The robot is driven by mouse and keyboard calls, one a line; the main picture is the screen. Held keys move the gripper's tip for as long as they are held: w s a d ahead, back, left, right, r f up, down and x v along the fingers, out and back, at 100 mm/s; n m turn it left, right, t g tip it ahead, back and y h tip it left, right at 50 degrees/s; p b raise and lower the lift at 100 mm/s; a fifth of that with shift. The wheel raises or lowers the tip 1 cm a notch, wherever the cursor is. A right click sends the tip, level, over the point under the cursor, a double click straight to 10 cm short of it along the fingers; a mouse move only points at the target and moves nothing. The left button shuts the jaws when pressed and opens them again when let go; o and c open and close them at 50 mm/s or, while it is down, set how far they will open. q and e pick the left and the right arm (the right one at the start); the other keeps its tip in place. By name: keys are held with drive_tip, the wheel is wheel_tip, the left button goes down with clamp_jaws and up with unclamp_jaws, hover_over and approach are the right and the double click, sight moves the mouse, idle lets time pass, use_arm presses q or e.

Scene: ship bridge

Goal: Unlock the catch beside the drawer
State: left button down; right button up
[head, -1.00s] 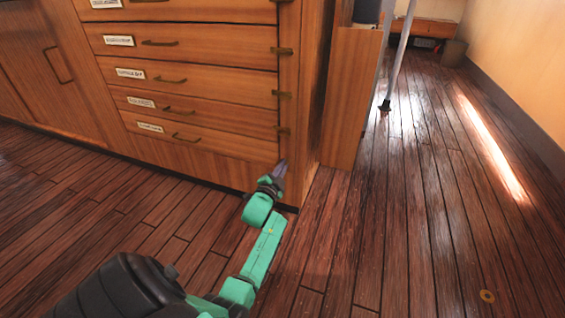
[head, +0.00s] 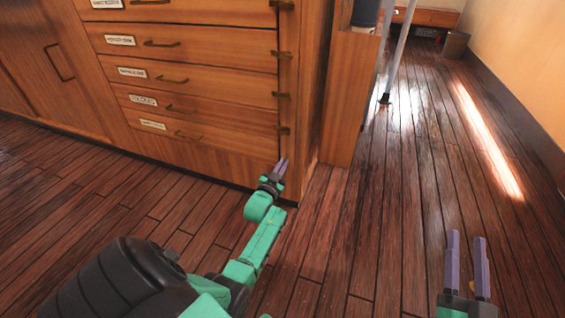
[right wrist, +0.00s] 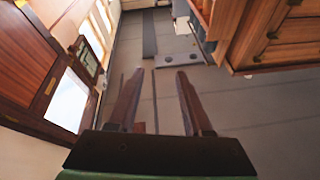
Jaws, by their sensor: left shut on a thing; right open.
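A wooden cabinet holds a column of labelled drawers; the lowest drawer (head: 207,139) is closed. Small brass catches stand on the post along the drawers' right edge; the lowest one in plain sight (head: 282,131) lies just above my left fingertips. My left gripper (head: 283,162) is at the foot of this post, shut on what seems to be a further, lower catch, which its fingers hide. My right gripper (head: 467,238) is open and empty above the floor at the lower right, away from the cabinet. Its parted fingers also show in the right wrist view (right wrist: 160,80).
The plank floor (head: 400,210) right of the cabinet is clear. A thin metal pole (head: 393,60) stands beyond the cabinet's end panel. A box (head: 455,43) and a low wooden bench lie farther back. An orange wall (head: 520,60) bounds the right.

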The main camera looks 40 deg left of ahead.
use_arm(q)
drive_tip(key=n, duration=0.1)
drive_tip(key=n+p, duration=0.1)
drive_tip(key=n, duration=0.1)
drive_tip(key=shift+w+a+r, duration=0.1)
drive_tip(key=shift+w+r, duration=0.05)
drive_tip(key=shift+r, duration=0.25)
use_arm(e)
drive_tip(key=s+f+g, duration=0.2)
drive_tip(key=f, duration=0.5)
drive_tip(key=s+a+f+g+h, duration=0.1)
drive_tip(key=s+f+g, duration=0.2)
drive_tip(key=f, duration=0.4)
drive_tip(key=shift+f+m, duration=0.4)
drive_tip(key=shift+a, duration=0.15)
use_arm(q)
drive_tip(key=c, duration=1)
unclamp_jaws()
drive_tip(key=shift+f, duration=0.3)
